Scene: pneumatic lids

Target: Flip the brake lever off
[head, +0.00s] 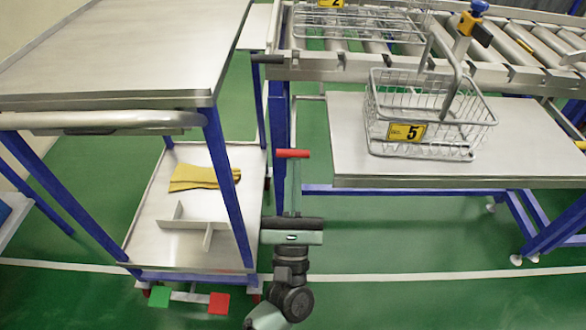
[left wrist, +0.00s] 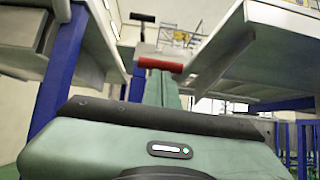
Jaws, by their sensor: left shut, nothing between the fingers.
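A red crossbar handle (head: 293,153) stands at the tips of my left gripper, beside the blue leg of the conveyor frame; it also shows in the left wrist view (left wrist: 160,64). Low on the steel cart, a bar carries a green plate (head: 159,296) and a red plate (head: 219,303). No label shows which of these is the brake lever. My left gripper (head: 293,165) is shut with nothing between its fingers, pointing at the red handle. I cannot tell whether it touches the handle. My right gripper is not in view.
The cart's upper shelf (head: 130,55) is bare. Yellow gloves (head: 203,177) lie on its lower shelf (head: 150,230). A wire basket marked 5 (head: 425,115) stands on the side table (head: 350,165). A black handle (head: 267,59) juts from the roller conveyor. The green floor on the right is clear.

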